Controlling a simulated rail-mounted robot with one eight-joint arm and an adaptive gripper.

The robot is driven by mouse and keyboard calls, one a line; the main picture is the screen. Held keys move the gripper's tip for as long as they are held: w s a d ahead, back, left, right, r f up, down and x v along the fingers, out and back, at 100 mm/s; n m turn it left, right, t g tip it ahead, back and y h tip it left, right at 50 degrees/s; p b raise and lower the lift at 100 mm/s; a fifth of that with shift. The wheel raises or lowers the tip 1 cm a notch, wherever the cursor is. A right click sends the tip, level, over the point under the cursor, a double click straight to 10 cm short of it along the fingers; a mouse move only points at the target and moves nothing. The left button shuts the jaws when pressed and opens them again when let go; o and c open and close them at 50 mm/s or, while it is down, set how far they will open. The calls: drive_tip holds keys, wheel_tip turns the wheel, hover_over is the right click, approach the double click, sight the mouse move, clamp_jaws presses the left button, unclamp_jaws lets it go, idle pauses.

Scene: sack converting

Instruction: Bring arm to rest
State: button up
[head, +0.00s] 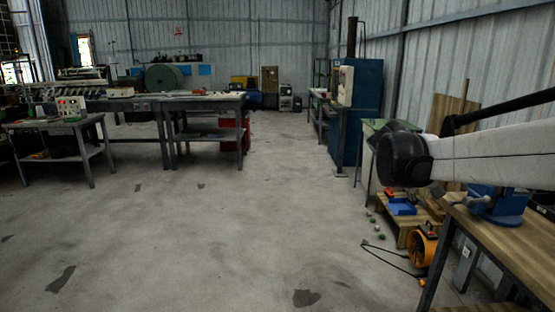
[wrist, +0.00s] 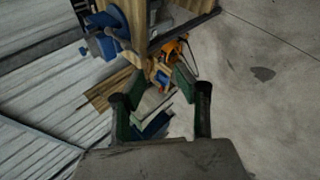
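My arm reaches in from the right edge of the head view, its white link running level above a wooden-topped workbench (head: 510,245). A black rounded joint shows at its left end. My gripper cannot be made out in the head view. In the wrist view, my gripper (wrist: 156,82) has its two dark green fingers spread apart. I see nothing held between them, and beyond them is the floor area beside the bench.
A blue vise (head: 498,205) sits on the near bench; it also shows in the wrist view (wrist: 103,42). An orange blower (head: 422,247) with a cable stands on the floor. A blue cabinet (head: 362,110) stands behind. The central floor (head: 230,230) is clear.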

drive_tip(key=s+a+f+m+t+y+p, duration=0.1)
drive_tip(key=s+a+f+y, duration=0.1)
drive_tip(key=s+a, duration=0.4)
drive_tip(key=s+a+f+m+t+y, duration=0.1)
drive_tip(key=s+a, duration=0.5)
drive_tip(key=s, duration=0.7)
drive_tip(key=s+a+f+m+t+y+p, duration=0.1)
drive_tip(key=s+a+y, duration=0.4)
drive_tip(key=s, duration=0.5)
wheel_tip(320, 180, down, 3)
drive_tip(key=shift+s+a+r+m+p, duration=0.15)
drive_tip(key=shift+a+m+p, duration=0.15)
drive_tip(key=shift+a+m, duration=0.45)
